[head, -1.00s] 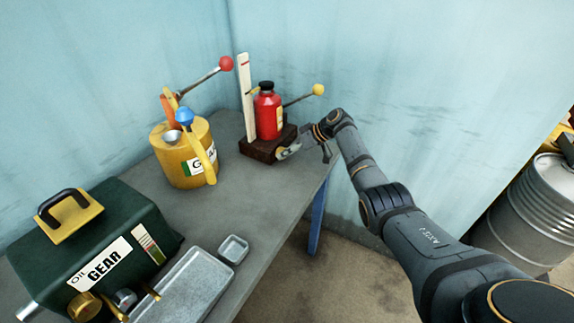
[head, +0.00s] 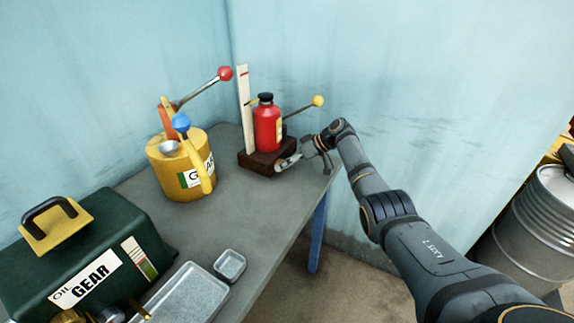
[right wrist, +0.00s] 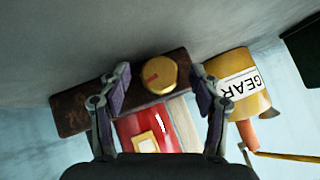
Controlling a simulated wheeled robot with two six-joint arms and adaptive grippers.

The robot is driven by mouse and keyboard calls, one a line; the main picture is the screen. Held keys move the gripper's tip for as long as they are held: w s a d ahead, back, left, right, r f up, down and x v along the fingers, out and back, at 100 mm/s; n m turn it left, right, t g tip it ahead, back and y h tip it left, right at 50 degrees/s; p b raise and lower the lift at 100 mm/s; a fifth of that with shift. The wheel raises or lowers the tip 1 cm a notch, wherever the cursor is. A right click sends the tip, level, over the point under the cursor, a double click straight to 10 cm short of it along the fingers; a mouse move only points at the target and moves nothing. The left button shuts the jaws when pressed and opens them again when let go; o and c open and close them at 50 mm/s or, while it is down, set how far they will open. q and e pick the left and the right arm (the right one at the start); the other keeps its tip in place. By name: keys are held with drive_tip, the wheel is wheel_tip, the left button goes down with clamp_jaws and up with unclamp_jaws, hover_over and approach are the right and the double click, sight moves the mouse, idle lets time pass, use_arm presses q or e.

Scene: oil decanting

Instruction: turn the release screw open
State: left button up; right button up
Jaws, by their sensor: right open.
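The release screw shows in the right wrist view as a round brass knob (right wrist: 159,75) with a red mark, on the side of a dark brown base (right wrist: 80,108). My right gripper (right wrist: 162,82) is open, with one finger on each side of the knob and gaps to both. In the head view, my right gripper (head: 300,158) is at the right front of the brown base (head: 256,161) and hides most of the knob. A red bottle jack (head: 267,126) stands on that base. My left gripper is not in view.
A white upright scale (head: 245,105) and a yellow-tipped lever (head: 303,108) are by the jack. A yellow oil can (head: 172,176) stands left of it. A green gear-oil box (head: 125,225) and metal trays (head: 230,265) are nearer. The grey table (head: 255,210) is clear between.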

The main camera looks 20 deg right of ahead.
drive_tip(key=v, duration=1.2)
